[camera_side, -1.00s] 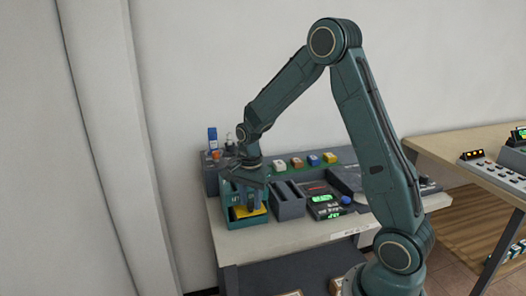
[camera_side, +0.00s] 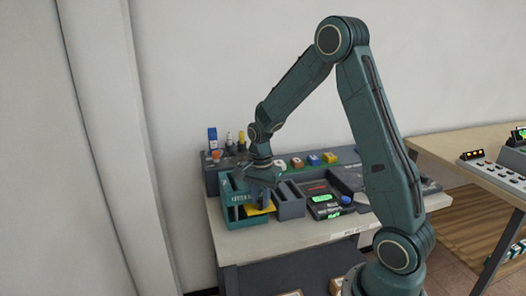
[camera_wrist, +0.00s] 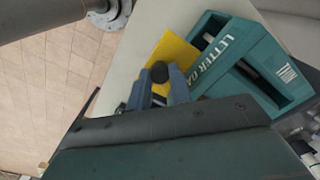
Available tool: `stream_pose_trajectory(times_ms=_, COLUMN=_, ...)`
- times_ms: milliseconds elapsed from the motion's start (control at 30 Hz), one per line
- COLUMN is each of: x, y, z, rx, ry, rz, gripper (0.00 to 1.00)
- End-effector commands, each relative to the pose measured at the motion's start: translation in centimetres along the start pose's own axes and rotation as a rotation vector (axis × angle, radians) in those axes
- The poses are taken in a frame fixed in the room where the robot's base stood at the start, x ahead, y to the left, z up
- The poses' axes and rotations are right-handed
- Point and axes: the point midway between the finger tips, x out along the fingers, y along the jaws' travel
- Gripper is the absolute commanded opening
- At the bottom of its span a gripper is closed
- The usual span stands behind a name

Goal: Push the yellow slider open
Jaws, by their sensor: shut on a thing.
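The yellow slider (camera_side: 256,210) is a flat plate at the teal letter box (camera_side: 228,210) on the left of the bench. In the wrist view the slider (camera_wrist: 171,53) sticks out beside the letter box (camera_wrist: 243,62), which carries "LETTER" lettering. The slider has a round black knob (camera_wrist: 159,72). My gripper (camera_side: 265,202) is low at the box's right side. In the wrist view my gripper's blue-grey fingers (camera_wrist: 162,88) are shut on the knob, one on each side. Part of the slider is hidden by the fingers, and the box interior shows an open gap.
A dark slotted holder (camera_side: 289,203) stands just right of the slider. A scale with a green display (camera_side: 325,205) is further right. Bottles (camera_side: 213,138) and several coloured blocks (camera_side: 313,160) line the back shelf. The bench's front strip (camera_side: 290,235) is clear.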

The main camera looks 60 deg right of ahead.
Motion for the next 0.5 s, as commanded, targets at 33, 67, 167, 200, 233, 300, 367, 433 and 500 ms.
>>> stream_pose_trajectory(times_ms=33, x=-0.03, y=0.26, z=-0.26, rx=0.002, ry=0.0, rz=-0.001, gripper=0.0)
stream_pose_trajectory(times_ms=67, x=-0.02, y=0.34, z=-0.32, rx=0.001, ry=0.0, rz=-0.001, gripper=0.0)
stream_pose_trajectory(times_ms=167, x=-0.02, y=0.42, z=-0.39, rx=0.002, ry=0.001, rz=0.001, gripper=0.0)
stream_pose_trajectory(times_ms=200, x=-0.01, y=0.44, z=-0.41, rx=0.002, ry=0.001, rz=0.001, gripper=0.0)
stream_pose_trajectory(times_ms=233, x=-0.01, y=0.45, z=-0.42, rx=0.003, ry=0.002, rz=0.002, gripper=0.0)
stream_pose_trajectory(times_ms=300, x=-0.01, y=0.49, z=-0.46, rx=0.004, ry=0.002, rz=0.003, gripper=0.0)
stream_pose_trajectory(times_ms=367, x=-0.01, y=0.51, z=-0.48, rx=0.005, ry=0.003, rz=0.004, gripper=0.27)
stream_pose_trajectory(times_ms=433, x=-0.01, y=0.5, z=-0.46, rx=0.005, ry=0.002, rz=0.004, gripper=0.31)
stream_pose_trajectory(times_ms=500, x=-0.01, y=0.46, z=-0.42, rx=0.004, ry=0.002, rz=0.003, gripper=0.31)
